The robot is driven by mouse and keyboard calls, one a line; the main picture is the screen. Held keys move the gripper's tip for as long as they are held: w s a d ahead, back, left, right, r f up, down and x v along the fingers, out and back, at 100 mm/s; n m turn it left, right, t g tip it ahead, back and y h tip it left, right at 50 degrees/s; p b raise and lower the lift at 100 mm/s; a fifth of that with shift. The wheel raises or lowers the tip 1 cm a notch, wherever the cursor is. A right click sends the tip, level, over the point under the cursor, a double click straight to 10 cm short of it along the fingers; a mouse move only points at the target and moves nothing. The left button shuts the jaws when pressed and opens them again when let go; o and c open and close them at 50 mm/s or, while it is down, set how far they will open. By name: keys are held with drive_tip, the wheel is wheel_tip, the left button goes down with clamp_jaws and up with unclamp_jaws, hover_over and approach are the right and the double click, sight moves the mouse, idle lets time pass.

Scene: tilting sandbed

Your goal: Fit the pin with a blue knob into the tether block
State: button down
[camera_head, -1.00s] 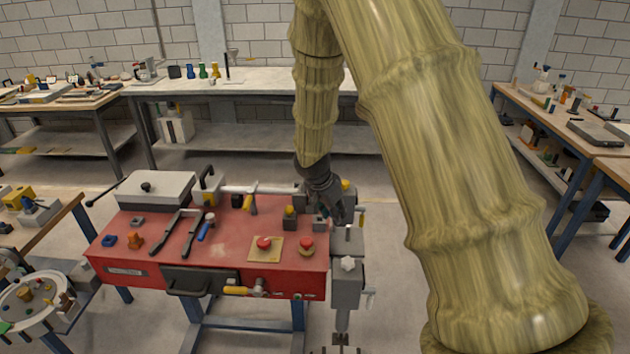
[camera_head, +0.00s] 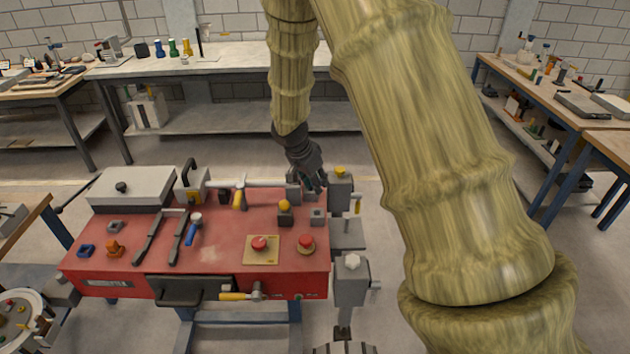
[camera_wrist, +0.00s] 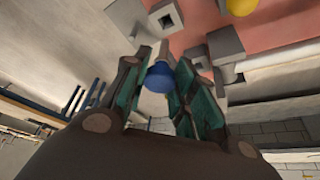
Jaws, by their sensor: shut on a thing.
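My gripper (camera_head: 316,182) is at the back right corner of the red table in the head view. In the wrist view my gripper (camera_wrist: 168,92) is shut on the pin with a blue knob (camera_wrist: 158,79). I cannot tell for sure that this is the tether block.
Grey fixtures line the red table's (camera_head: 220,255) right edge, one with a yellow top (camera_head: 340,178). A grey post (camera_wrist: 225,45) stands close to the fingers' right. Red buttons (camera_head: 306,242), a yellow-knobbed block (camera_head: 285,213) and black bars (camera_head: 163,236) occupy the tabletop.

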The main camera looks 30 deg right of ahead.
drive_tip(key=shift+s+a+f+b, duration=0.1)
drive_tip(key=shift+s+f+b, duration=0.15)
drive_tip(key=shift+f+b, duration=0.55)
drive_tip(key=shift+w+f+b, duration=0.1)
drive_tip(key=shift+f+b, duration=0.4)
drive_tip(key=shift+f, duration=0.75)
drive_tip(key=shift+f+b, duration=1.7)
drive_tip(key=shift+f, duration=0.65)
drive_tip(key=c, duration=0.6)
unclamp_jaws()
drive_tip(key=shift+r, duration=0.1)
drive_tip(key=shift+r+p, duration=2.5)
drive_tip(key=shift+r, duration=1.45)
